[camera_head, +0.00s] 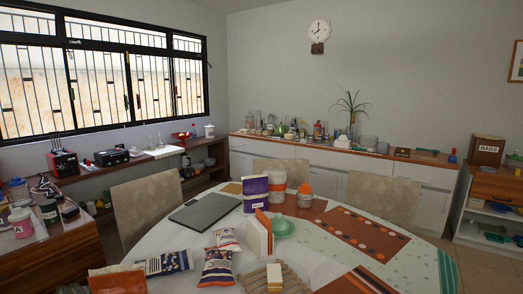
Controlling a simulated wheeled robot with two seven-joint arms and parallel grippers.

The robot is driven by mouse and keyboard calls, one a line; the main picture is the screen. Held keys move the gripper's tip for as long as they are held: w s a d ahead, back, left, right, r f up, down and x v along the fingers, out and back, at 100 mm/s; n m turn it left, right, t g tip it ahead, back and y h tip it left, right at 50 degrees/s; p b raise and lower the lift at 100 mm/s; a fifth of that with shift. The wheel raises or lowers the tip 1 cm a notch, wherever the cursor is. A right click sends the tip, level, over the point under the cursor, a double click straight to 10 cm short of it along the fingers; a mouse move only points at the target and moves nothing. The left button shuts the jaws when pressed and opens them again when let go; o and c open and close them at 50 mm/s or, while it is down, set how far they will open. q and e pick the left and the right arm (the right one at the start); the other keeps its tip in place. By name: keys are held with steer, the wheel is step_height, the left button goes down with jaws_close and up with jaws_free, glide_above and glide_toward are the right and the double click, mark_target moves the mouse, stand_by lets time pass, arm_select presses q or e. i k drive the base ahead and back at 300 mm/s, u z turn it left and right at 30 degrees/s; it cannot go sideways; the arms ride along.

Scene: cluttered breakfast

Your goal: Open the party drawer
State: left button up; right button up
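A long white sideboard with a wooden top stands along the back wall. It has several drawer and door fronts, and one white drawer front (425,174) at its right end looks shut. Another white front (365,163) to its left is partly hidden by a chair. I see no label that tells which one is the party drawer. Neither of my grippers is in view.
A round dining table (175,230) with a laptop (204,211), food bags and boxes fills the foreground. Chairs (382,197) stand between it and the sideboard. Bottles and a plant (350,107) crowd the sideboard top. Floor (480,265) shows at the right.

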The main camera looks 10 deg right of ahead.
mark_target(255, 145)
steer(key=u, duration=1.15)
steer(key=k, duration=1.7)
steer(key=z, duration=3)
steer(key=i, duration=4.25)
steer(key=u, duration=0.5)
